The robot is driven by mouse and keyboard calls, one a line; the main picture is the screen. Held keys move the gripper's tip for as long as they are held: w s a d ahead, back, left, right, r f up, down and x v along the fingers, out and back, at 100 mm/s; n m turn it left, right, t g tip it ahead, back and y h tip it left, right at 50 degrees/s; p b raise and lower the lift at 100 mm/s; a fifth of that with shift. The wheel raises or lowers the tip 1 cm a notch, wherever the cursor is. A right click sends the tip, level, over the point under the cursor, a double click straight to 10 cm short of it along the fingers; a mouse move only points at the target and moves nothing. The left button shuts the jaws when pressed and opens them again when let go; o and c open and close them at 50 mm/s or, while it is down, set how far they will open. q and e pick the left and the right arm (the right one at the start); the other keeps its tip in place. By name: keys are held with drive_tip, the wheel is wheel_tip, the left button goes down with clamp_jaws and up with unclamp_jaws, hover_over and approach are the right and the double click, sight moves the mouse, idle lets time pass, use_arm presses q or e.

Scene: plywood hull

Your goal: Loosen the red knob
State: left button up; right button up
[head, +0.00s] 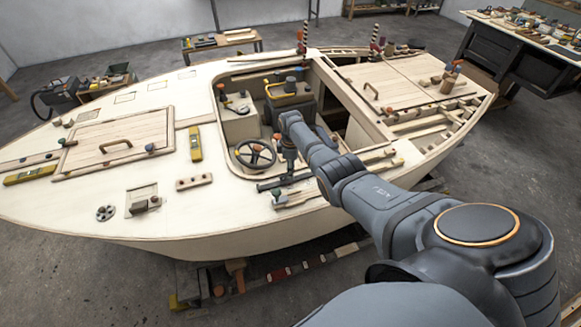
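Small red or orange knob-like parts show in several places, and I cannot tell for sure which is the red knob. My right arm reaches in from the lower right over the boat. My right gripper (289,168) points down beside the steering wheel (255,154), to its right. It is small and dark, and its fingers are hard to make out. My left gripper is not in view.
The pale plywood boat hull (230,240) fills the middle. The open cockpit has a seat and an engine-like dark box. Hatches with handles (118,144) lie left and right. A yellow level (196,143) lies on deck. A cluttered workbench (530,45) stands at upper right.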

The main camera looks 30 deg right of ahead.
drive_tip(key=shift+o, duration=0.3)
drive_tip(key=shift+w+r, duration=0.15)
drive_tip(key=shift+r, duration=0.35)
wheel_tip(320, 180, up, 11)
